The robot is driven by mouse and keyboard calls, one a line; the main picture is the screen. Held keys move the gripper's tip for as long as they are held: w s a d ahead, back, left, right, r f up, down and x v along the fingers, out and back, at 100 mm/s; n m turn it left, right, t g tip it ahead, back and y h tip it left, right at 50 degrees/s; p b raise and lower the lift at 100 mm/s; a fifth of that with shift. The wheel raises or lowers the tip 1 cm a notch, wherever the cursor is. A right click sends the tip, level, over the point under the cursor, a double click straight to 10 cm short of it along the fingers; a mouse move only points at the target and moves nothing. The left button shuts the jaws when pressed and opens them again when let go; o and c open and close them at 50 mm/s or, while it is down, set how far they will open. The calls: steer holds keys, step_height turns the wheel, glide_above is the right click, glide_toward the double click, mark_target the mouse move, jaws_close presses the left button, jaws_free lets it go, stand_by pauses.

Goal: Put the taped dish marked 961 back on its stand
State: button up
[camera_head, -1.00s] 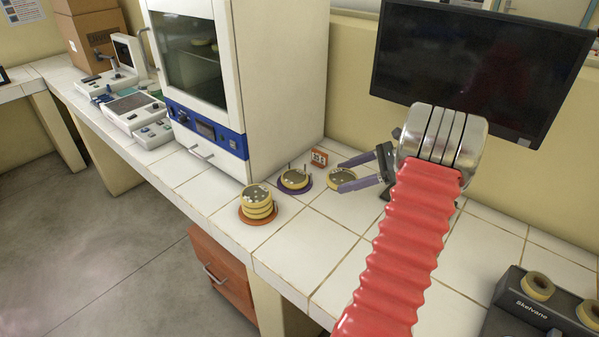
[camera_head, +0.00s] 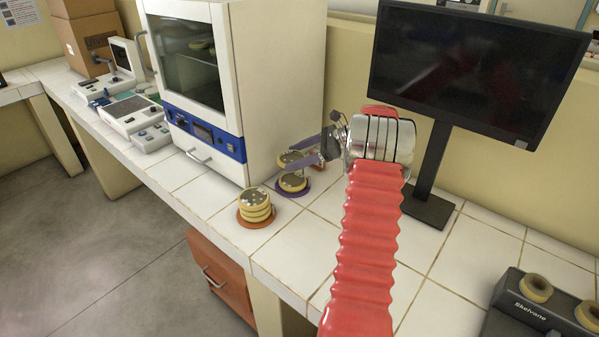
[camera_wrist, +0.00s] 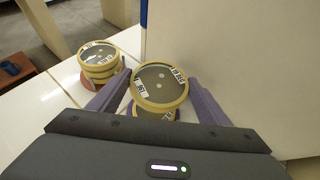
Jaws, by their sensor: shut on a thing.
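My gripper (camera_head: 308,153) is shut on a round, yellow-rimmed dish (camera_head: 289,159), held in the air beside the incubator. In the wrist view the held dish (camera_wrist: 160,86) lies between the purple fingers; white tape labels show on it, too small to read surely. Under it, another dish (camera_head: 292,183) sits on a purple round stand (camera_head: 304,191); in the wrist view the held dish partly hides this lower dish (camera_wrist: 155,115). A stack of similar dishes (camera_head: 255,205) stands on an orange round stand (camera_head: 244,222) to the left.
The white incubator (camera_head: 284,85) stands close behind and left of the held dish. A monitor (camera_head: 475,70) stands at the right back. A black device marked Skelvane (camera_head: 535,310) is at the front right. The tiled counter (camera_head: 290,250) is clear in front.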

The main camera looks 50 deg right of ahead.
mark_target(297, 180)
steer(key=shift+s+f, duration=0.15)
steer(key=shift+f, duration=0.8)
steer(key=shift+f, duration=0.1)
step_height(297, 180, down, 4)
steer(key=shift+w+f, duration=0.2)
steer(key=shift+f, duration=0.15)
steer(key=o, duration=1.2)
steer(key=shift+f, duration=0.1)
